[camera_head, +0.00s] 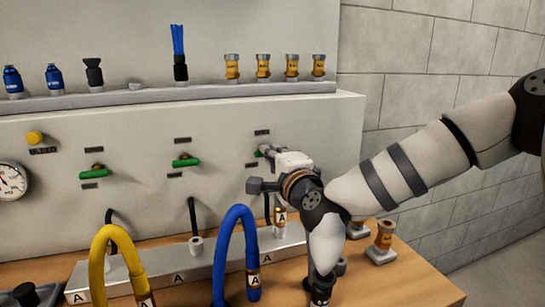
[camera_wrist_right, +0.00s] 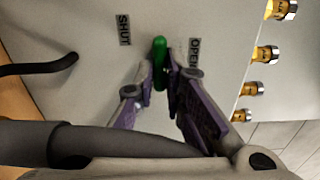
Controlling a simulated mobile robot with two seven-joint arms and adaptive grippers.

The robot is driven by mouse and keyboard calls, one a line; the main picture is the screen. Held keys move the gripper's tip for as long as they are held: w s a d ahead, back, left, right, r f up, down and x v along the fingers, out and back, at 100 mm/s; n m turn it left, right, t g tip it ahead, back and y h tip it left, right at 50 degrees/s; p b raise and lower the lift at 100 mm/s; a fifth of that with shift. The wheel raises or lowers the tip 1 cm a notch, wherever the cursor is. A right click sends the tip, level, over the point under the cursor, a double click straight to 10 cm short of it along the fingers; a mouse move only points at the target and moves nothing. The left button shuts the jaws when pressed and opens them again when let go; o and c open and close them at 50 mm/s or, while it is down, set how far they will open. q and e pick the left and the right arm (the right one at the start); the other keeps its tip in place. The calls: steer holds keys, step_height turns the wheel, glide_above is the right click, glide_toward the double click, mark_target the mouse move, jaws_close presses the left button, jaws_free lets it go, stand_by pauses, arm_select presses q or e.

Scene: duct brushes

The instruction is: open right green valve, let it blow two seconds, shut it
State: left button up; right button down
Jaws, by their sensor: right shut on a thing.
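The right green valve (camera_head: 259,153) is on the pale panel, mostly hidden behind my right gripper in the head view. In the right wrist view its green handle (camera_wrist_right: 160,55) lies between a SHUT label (camera_wrist_right: 123,30) on the left and an OPEN label (camera_wrist_right: 194,52) on the right, pointing at neither. My right gripper (camera_wrist_right: 160,78) is shut on the handle, one finger on each side. It also shows at the panel in the head view (camera_head: 270,155). My left gripper is not in view.
Two more green valves, the middle one (camera_head: 185,162) and the left one (camera_head: 93,174), have level handles. A yellow hose (camera_head: 98,262) and a blue hose (camera_head: 219,258) arch up in front. Brass fittings (camera_head: 263,66) stand on the shelf above; another (camera_head: 384,236) stands on the bench.

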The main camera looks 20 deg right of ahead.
steer(key=c, duration=1.7)
jaws_free()
steer(key=shift+o, duration=0.2)
steer(key=shift+s, duration=0.15)
steer(key=s, duration=1.1)
steer(key=shift+s+d, duration=0.15)
steer(key=shift+s, duration=0.25)
